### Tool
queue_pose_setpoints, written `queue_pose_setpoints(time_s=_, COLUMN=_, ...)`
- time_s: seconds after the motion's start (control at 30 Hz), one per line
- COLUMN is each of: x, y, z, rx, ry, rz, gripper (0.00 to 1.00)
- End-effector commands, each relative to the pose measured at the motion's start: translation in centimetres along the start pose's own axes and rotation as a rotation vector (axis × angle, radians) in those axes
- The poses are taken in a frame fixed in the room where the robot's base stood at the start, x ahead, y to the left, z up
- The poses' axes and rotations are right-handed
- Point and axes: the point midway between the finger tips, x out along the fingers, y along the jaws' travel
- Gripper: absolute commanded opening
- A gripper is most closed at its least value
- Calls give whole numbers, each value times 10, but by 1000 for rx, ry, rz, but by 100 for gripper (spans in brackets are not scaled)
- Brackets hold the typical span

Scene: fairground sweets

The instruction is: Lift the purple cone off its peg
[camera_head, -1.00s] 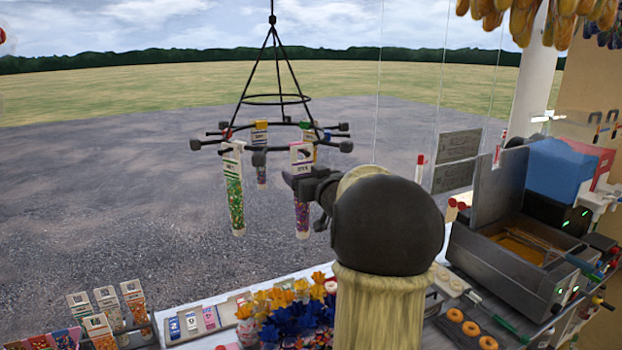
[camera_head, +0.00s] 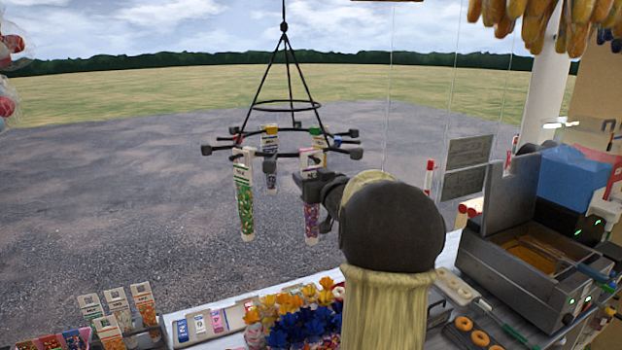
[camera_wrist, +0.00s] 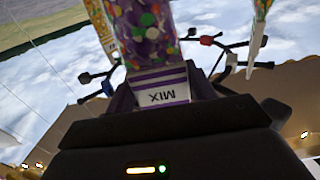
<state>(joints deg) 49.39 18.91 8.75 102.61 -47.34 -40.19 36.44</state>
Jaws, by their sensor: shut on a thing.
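The purple cone (camera_head: 312,218) is a long clear pouch of mixed coloured sweets with a white and purple header. It hangs nearly upright at the front right of a black hanging ring rack (camera_head: 285,105). My gripper (camera_head: 308,184) is shut on its upper part from the right. In the wrist view the purple cone's header (camera_wrist: 162,92) reads "MIX" and sits against the gripper, with sweets above it.
A green cone (camera_head: 244,200) hangs just left, apart from the purple one. Other cones hang at the rack's back, and capped pegs stick out around it. Below are the counter with paper flowers (camera_head: 305,322) and pouches (camera_head: 118,305). A fryer (camera_head: 530,262) stands right.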

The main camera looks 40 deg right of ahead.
Motion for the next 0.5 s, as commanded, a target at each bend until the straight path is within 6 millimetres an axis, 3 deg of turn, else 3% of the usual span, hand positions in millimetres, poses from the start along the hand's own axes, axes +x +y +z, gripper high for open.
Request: queue_pose_setpoints(time_s=0.5, x=0, y=0, z=-8, rx=0, ry=1, rz=0, gripper=34)
